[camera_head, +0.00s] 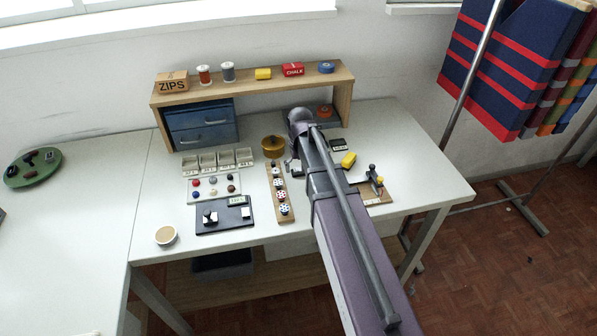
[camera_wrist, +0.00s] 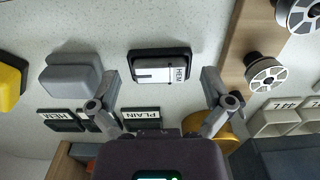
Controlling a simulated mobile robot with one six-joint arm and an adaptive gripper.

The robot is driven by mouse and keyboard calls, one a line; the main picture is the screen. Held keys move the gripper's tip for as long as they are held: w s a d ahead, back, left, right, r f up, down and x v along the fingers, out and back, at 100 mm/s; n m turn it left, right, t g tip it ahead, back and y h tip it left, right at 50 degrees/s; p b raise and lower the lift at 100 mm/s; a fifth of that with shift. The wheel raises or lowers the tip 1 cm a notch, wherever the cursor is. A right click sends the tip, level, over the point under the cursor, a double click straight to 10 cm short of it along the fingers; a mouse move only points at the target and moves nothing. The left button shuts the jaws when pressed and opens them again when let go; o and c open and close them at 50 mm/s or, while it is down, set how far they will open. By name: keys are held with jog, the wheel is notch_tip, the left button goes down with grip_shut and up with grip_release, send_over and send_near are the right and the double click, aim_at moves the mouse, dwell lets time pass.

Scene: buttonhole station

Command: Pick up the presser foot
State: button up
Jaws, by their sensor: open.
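A small silver-white piece labelled HEM (camera_wrist: 165,70), which looks like the presser foot, lies on a black base (camera_wrist: 140,55) in the wrist view. My gripper (camera_wrist: 160,84) is open and empty, with one finger to each side of this piece and apart from it. In the head view my arm hides the gripper's fingers and most of this spot. Two dark holders with HEM (camera_wrist: 62,118) and PLAIN (camera_wrist: 140,117) labels lie close to the gripper's body in the wrist view.
A grey block (camera_wrist: 72,78) and a yellow object (camera_wrist: 10,82) lie left in the wrist view. A wooden bobbin rack (camera_wrist: 245,45) stands close on the right. A round yellow tin (camera_head: 274,147) and the shelf (camera_head: 250,84) stand behind.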

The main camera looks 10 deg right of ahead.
aim_at(300, 169)
jog(key=c, duration=1.1)
jog(key=shift+c, duration=0.2)
jog(key=shift+r, duration=0.15)
notch_tip(300, 169, up, 4)
jog(key=p, duration=0.3)
jog(key=shift+f+p, duration=0.25)
jog(key=shift+p, duration=0.1)
jog(key=s+d, duration=0.1)
jog(key=s, duration=0.4)
jog(key=s+d+p, duration=0.1)
jog(key=s+d, duration=0.1)
jog(key=s, duration=0.3)
jog(key=s+d+r, duration=0.1)
jog(key=s, duration=0.4)
jog(key=shift+s+d+r, duration=0.1)
jog(key=shift+s+d, duration=0.05)
jog(key=shift+d, duration=0.25)
